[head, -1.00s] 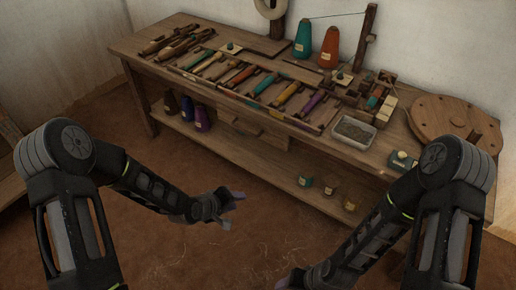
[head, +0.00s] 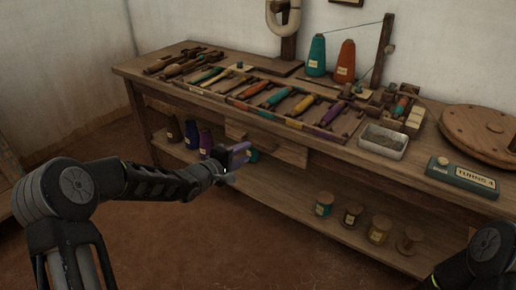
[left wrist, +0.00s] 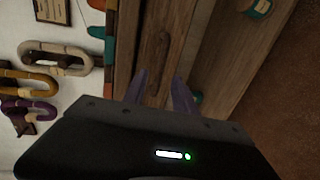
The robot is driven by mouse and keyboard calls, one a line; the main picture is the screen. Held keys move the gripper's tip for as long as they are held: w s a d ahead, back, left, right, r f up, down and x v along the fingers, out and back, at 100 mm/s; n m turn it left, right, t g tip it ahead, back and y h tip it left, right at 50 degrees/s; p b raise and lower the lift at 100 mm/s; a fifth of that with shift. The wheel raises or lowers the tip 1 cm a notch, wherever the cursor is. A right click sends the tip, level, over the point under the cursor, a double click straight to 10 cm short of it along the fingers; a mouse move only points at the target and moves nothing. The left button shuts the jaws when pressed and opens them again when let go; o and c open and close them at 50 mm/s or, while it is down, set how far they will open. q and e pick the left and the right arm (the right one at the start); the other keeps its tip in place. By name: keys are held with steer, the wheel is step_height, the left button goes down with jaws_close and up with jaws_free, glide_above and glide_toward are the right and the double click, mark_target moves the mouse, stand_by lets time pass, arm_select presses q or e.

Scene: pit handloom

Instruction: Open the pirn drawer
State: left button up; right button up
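The pirn drawer (head: 285,150) is a plain wooden front under the bench top, near the middle of the bench's front. It looks shut or nearly shut; I cannot tell exactly. My left gripper (head: 238,157) is in front of its lower left part in the head view. In the left wrist view its two purple fingers (left wrist: 160,95) are apart with nothing between the tips. My right gripper is outside the view; only part of the right arm shows.
The bench top (head: 330,140) carries a rack of coloured pirns (head: 275,98), a metal tray (head: 383,141), a green counter box (head: 462,176) and a round wooden disc (head: 485,130). Cones and spools stand on the lower shelf (head: 285,196). The floor in front is clear.

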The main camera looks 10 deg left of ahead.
mark_target(257, 146)
arm_select(q)
steer(key=b+x, duration=0.3)
steer(key=x, duration=0.4)
steer(key=shift+w+d+f, duration=0.1)
steer(key=shift+w, duration=0.25)
steer(key=shift+c, duration=0.5)
jaws_close()
stand_by(0.6)
